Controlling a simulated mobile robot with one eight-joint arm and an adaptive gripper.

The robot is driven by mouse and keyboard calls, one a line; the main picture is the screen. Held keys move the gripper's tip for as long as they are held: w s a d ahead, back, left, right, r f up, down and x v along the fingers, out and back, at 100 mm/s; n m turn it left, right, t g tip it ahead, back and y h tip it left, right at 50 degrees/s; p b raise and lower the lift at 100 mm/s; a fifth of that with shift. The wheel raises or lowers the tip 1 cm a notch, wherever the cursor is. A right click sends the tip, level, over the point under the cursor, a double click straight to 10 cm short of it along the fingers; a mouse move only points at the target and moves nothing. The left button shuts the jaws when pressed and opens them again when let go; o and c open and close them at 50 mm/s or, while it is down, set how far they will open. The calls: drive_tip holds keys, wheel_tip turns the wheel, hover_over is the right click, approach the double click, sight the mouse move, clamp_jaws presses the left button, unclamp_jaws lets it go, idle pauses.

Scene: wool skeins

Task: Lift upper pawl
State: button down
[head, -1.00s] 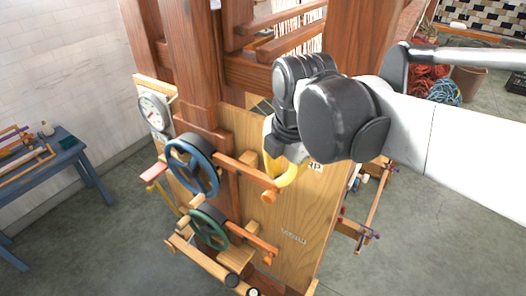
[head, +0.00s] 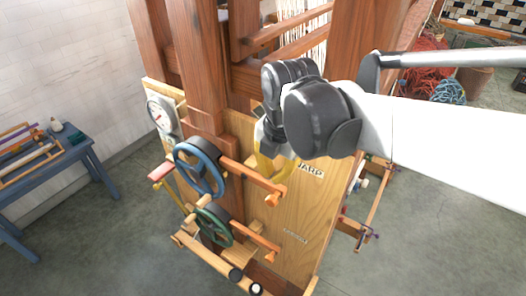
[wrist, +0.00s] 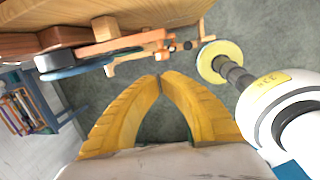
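The upper pawl (head: 252,180) is an orange-brown wooden bar running right from the blue handwheel (head: 199,169) on the loom's side panel. It ends in a small peg. In the wrist view the likely same bar (wrist: 125,43) lies above my fingers, with the blue wheel (wrist: 85,69) at its left. My gripper (head: 270,178) has yellow fingers and hangs close to the pawl's outer end in the head view. In the wrist view its fingertips (wrist: 160,77) meet with nothing seen between them. I see no clear contact with the pawl.
A green handwheel (head: 213,227) with a similar lower bar (head: 256,239) sits below. A dial (head: 158,115) is at the panel's upper left. A blue side table (head: 62,158) stands at left. The floor around the loom is mostly clear.

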sight(268, 202)
drive_tip(key=f, duration=0.3)
drive_tip(key=w+f, duration=0.1)
drive_tip(key=f, duration=0.3)
drive_tip(key=w+f, duration=0.1)
drive_tip(key=f, duration=0.2)
drive_tip(key=shift+a+f, duration=0.35)
drive_tip(key=shift+f, duration=0.15)
drive_tip(key=shift+s+d+f+t+y+b, duration=0.1)
drive_tip(key=shift+d+f+t+y+b, duration=0.05)
drive_tip(key=shift+f+t+y+b, duration=0.15)
drive_tip(key=shift+f, duration=0.1)
drive_tip(key=shift+t+y, duration=0.7)
drive_tip(key=shift+y, duration=0.2)
drive_tip(key=shift+f+b, duration=2.6)
drive_tip(key=shift+b, duration=0.8)
